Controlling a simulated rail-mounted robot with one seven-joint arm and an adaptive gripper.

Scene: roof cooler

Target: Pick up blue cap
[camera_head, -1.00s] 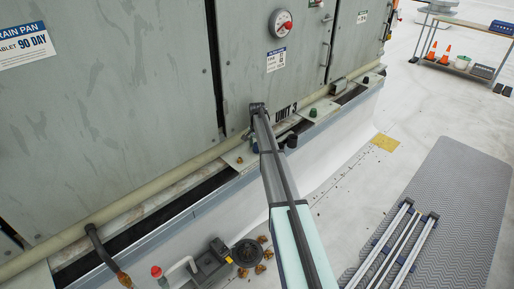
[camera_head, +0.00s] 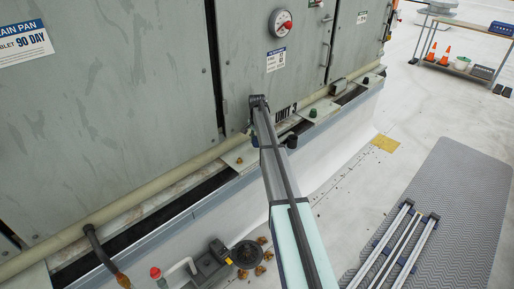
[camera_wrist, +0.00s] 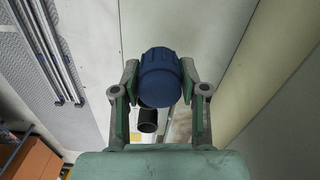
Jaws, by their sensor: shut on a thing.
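The blue cap (camera_wrist: 160,78) is in the wrist view, a ribbed round cap between the two green-padded fingers of my gripper (camera_wrist: 159,72). My gripper is shut on it, one finger on each side. A short black pipe stub (camera_wrist: 148,121) shows just below the cap in that view, apart from it as far as I can see. In the head view my arm reaches towards the unit's base near the "UNIT 3" label, and the arm hides the cap and fingers there.
A ledge with a pale pipe (camera_head: 130,209) runs along the cabinet base (camera_head: 110,100). A green knob (camera_head: 312,113) and a black stub (camera_head: 291,141) stand near my arm. A grey mat (camera_head: 455,190) with metal rails lies on open floor at right.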

